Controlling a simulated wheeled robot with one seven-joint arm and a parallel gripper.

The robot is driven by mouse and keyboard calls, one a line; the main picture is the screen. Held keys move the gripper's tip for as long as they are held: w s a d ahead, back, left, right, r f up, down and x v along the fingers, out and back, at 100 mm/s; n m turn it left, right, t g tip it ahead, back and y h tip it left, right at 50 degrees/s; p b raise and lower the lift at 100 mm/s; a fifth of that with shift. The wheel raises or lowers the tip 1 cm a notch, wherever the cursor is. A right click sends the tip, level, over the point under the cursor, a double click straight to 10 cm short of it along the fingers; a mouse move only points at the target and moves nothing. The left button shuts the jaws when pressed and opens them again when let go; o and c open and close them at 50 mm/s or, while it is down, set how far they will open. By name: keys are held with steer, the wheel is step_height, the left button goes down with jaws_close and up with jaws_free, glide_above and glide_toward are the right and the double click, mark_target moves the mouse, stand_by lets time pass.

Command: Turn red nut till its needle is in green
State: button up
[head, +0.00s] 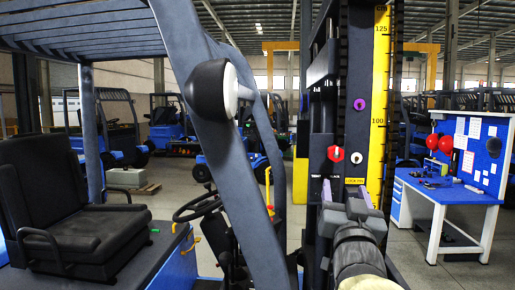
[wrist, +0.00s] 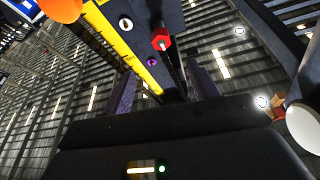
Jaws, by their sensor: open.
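The red nut (head: 335,153) sits on the dark upright mast in the head view, left of a small round white fitting (head: 356,158). It also shows in the wrist view, as a red hexagon (wrist: 161,40) near the top centre. A purple fitting (head: 359,104) is higher on the mast. No needle or green zone can be made out on the mast. My gripper (head: 346,193) is open and empty, below the red nut in the head view and apart from it. In the wrist view its two fingers (wrist: 164,86) stand apart, with the nut beyond them.
A yellow scale (head: 379,120) runs up the mast, and a small yellow label (head: 354,181) is below the fittings. A grey slanted post with a black lamp (head: 207,90) stands left of the mast. A black seat (head: 75,195) is far left, a blue workbench (head: 455,190) at right.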

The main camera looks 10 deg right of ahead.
mark_target(337, 154)
steer(key=p+x, duration=0.8)
steer(key=x, duration=0.8)
steer(key=shift+a+r+p, duration=0.15)
steer(key=shift+r+p, duration=0.05)
steer(key=shift+p, duration=0.2)
steer(key=shift+p+x, duration=0.35)
steer(key=shift+x, duration=0.5)
steer(key=shift+f, duration=0.2)
steer(key=c, duration=1)
